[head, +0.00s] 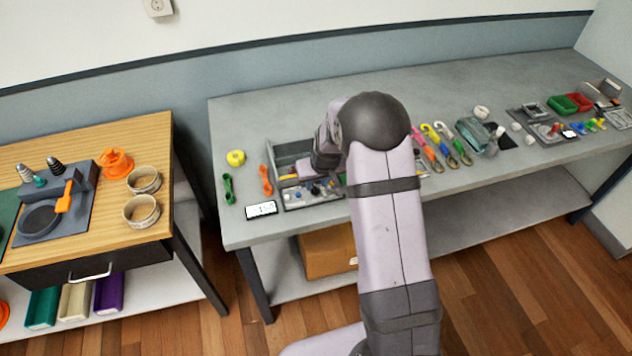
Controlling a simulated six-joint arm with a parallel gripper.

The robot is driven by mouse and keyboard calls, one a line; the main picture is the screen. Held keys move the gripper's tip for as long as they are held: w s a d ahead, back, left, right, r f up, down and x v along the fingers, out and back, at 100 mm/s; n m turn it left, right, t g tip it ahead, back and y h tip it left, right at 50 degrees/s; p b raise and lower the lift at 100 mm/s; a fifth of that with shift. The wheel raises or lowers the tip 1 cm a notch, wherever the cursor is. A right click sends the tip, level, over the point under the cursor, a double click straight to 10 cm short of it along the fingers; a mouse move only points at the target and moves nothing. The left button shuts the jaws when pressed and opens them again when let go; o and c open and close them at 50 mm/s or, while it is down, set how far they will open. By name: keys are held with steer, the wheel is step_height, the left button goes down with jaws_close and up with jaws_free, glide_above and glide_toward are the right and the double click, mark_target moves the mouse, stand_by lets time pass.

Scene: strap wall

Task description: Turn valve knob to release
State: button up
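A grey box-shaped device (284,154) stands on the grey bench, with small knobs in white, black and blue (315,190) along its front. They are too small to tell which is the valve knob. My arm reaches over the bench, and its wrist end with my gripper (324,161) is over the right part of this device. The fingers cannot be made out, so I cannot tell whether they are open or touch a knob. My arm hides the device's right side. A small white display (261,210) lies at its front left.
Orange (266,180) and green (228,189) straps and a yellow roll (236,157) lie left of the device. Several coloured straps or tools (446,146) lie right of my arm. A wooden bench (100,237) stands at the left, across a gap. The bench's back left is clear.

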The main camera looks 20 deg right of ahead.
steer(key=shift+x, duration=1.1)
steer(key=shift+c, duration=0.6)
jaws_close()
